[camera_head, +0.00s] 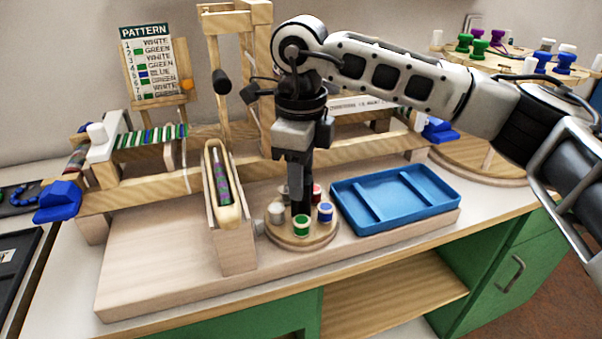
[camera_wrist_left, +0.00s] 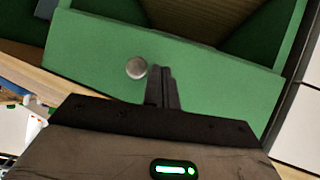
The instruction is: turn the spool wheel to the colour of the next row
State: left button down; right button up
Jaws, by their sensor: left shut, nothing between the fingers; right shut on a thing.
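The spool wheel (camera_head: 290,240) is a round wooden disc on the wooden base. It carries a green spool (camera_head: 302,226) at the front, a blue spool (camera_head: 325,212) at the right, a white spool (camera_head: 277,212) at the left and a red spool (camera_head: 316,194) behind. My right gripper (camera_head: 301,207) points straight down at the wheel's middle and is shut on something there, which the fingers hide. The pattern card (camera_head: 150,62) lists white, green and blue rows, with an orange marker (camera_head: 186,84) at its lower right edge. My left gripper (camera_wrist_left: 163,90) is shut and empty.
A boat-shaped wooden shuttle (camera_head: 222,190) stands left of the wheel. A blue tray (camera_head: 395,196) lies to its right. A striped band (camera_head: 150,136) lies on the loom at left. In the left wrist view, a green drawer front (camera_wrist_left: 210,85) with a round knob (camera_wrist_left: 136,67) is near the fingers.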

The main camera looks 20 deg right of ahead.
jog(key=shift+r, duration=0.1)
jog(key=o, duration=1)
pick_arm(q)
jog(key=shift+s+r+p, duration=0.15)
jog(key=shift+p, duration=0.65)
pick_arm(e)
notch_tip(320, 180, up, 16)
pick_arm(q)
jog(key=shift+r, duration=0.1)
